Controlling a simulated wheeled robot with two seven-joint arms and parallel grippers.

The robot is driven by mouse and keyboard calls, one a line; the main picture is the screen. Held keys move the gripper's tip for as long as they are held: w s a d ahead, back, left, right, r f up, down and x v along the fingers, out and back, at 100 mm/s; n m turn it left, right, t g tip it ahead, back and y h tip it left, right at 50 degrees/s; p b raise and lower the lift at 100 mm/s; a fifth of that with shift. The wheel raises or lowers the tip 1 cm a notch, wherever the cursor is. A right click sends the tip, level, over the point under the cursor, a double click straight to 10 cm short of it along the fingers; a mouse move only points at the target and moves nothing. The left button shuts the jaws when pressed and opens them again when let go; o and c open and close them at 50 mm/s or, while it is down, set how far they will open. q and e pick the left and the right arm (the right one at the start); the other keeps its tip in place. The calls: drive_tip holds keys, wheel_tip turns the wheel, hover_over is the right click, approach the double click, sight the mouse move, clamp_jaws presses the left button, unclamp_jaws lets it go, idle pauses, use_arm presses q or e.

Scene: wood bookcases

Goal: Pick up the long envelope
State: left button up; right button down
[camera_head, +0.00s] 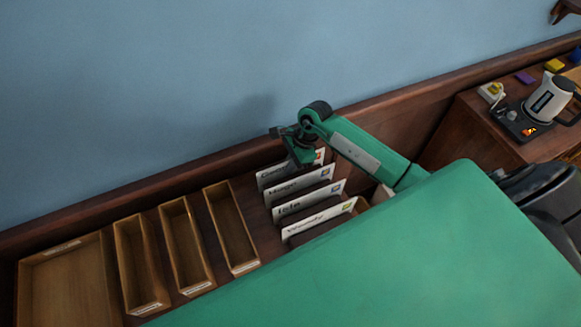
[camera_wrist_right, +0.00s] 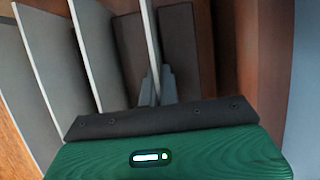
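Several white envelopes with printed names stand upright in a row of slots in the head view: "Wendy" (camera_head: 305,224), "Isla" (camera_head: 300,203), "Hugo" (camera_head: 290,185) and a rearmost envelope (camera_head: 270,175) whose name is partly hidden. I cannot tell by length which is the long envelope. My right gripper (camera_head: 302,157) is over the rearmost envelope and covers part of it. In the right wrist view its fingers (camera_wrist_right: 158,82) are close together on either side of the thin edge of this envelope (camera_wrist_right: 151,35), seemingly shut on it. My left gripper is not in view.
Empty narrow wooden trays (camera_head: 233,228) and a wider tray (camera_head: 65,275) lie to the left of the envelopes. The back board and blue wall are close behind. A kettle (camera_head: 549,98) stands on a cabinet at the right. My green arm hides the lower right.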

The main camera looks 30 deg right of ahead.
drive_tip(key=shift+r, duration=0.1)
wheel_tip(320, 180, up, 20)
drive_tip(key=b, duration=0.6)
idle(0.4)
